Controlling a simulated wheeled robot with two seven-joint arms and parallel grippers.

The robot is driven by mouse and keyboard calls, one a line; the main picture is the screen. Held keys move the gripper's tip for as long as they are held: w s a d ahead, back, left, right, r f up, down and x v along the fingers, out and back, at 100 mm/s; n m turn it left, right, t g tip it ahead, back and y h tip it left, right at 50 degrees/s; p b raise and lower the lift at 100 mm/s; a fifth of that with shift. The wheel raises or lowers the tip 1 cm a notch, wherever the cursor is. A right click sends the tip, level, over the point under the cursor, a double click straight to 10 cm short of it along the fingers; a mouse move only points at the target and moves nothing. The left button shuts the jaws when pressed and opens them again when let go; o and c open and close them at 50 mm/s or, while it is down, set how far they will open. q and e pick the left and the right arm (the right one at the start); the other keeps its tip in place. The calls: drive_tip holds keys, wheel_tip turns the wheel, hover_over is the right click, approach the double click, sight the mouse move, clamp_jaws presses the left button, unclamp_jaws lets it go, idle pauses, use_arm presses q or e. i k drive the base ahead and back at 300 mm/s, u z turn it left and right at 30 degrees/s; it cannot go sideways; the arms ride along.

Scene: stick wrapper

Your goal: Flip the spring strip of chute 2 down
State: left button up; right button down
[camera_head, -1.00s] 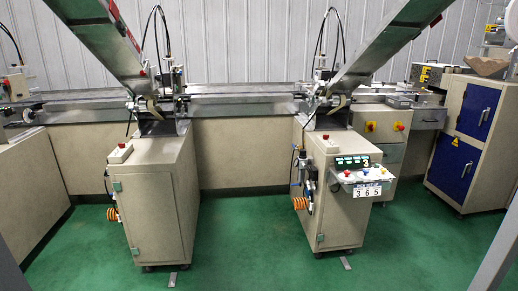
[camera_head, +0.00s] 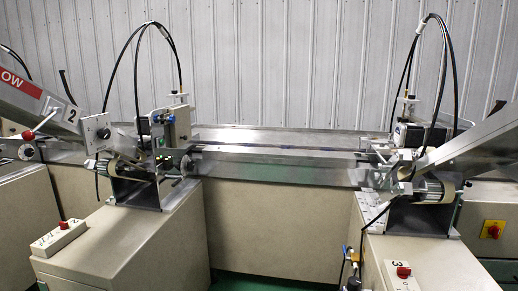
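Chute 2 (camera_head: 40,103) comes in from the left edge, sloping down to the right, with a "2" label on its side and a red sign above. Its lower end meets a feeder head (camera_head: 130,145) with rollers and a metal plate with a knob. I cannot make out the spring strip for certain among the small parts there. A lever with a red knob (camera_head: 28,134) shows on the side of chute 2. Neither of my grippers is in view.
Chute 3 (camera_head: 482,148) slopes in from the right to a similar feeder on a cabinet (camera_head: 430,262) marked 3. A metal conveyor (camera_head: 275,150) runs between the feeders. A switch box (camera_head: 58,237) sits on the left cabinet (camera_head: 130,250). Black hoses arch above both feeders.

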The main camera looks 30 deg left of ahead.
sight(62, 72)
drive_tip(key=u, duration=1)
drive_tip(key=i, duration=1.25)
drive_tip(key=u, duration=1.15)
